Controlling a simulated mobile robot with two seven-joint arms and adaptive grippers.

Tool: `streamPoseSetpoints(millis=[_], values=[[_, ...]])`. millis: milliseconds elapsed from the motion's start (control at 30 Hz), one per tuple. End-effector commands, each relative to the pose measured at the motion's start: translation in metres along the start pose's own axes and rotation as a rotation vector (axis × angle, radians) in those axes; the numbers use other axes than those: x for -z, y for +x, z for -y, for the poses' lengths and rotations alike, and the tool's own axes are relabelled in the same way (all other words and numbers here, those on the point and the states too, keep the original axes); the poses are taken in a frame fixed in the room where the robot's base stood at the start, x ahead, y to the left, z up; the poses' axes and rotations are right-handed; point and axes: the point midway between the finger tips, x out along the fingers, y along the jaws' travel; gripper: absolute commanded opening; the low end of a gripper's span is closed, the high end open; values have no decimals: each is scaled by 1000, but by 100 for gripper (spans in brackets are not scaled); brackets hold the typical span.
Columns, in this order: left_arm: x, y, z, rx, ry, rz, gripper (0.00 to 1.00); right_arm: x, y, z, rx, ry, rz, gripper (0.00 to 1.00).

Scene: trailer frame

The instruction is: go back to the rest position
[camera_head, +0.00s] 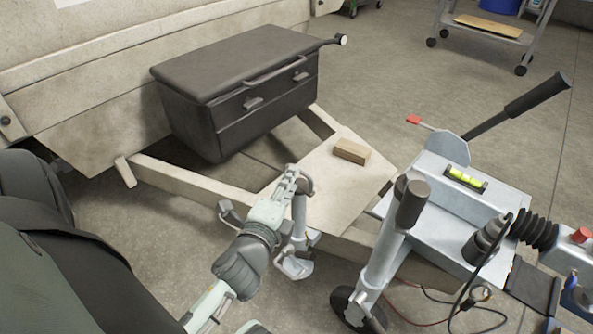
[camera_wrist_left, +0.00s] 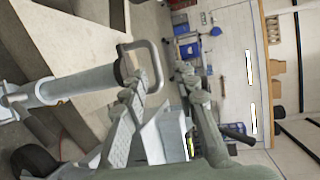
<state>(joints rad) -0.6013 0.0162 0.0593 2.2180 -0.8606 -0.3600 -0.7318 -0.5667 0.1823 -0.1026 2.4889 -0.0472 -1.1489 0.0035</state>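My left gripper (camera_head: 286,214) is low over the trailer's front frame, its arm coming in from the lower left. My right gripper is not in view.
A dark toolbox (camera_head: 238,88) sits on the pale frame. A wooden block (camera_head: 352,151) lies on the flat plate. To the right are the jockey wheel post (camera_head: 385,255), the hitch housing with a level (camera_head: 465,179) and a brake lever (camera_head: 520,103). A cart (camera_head: 488,27) stands at the back.

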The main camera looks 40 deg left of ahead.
Motion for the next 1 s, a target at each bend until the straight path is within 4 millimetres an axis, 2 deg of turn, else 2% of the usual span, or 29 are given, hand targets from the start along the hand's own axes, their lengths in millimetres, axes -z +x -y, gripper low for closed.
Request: streamPoseSetpoints(millis=[100,200,767,867,967,1000], values=[[0,-12,0,-2,0,2,29,0,0,0,0,0,0,40],[0,-16,1,1,0,1,29,0,0,0,0,0,0,40],[-1,-16,0,-7,-11,3,29,0,0,0,0,0,4,40],[-6,-14,-14,-86,-132,32,29,-12,7,-4,-5,1,54,40],[-11,-14,-52,-273,-393,113,29,-39,20,-11,-15,6,160,40],[-11,-19,-73,-369,-511,160,29,-53,26,-15,-20,9,211,40]])
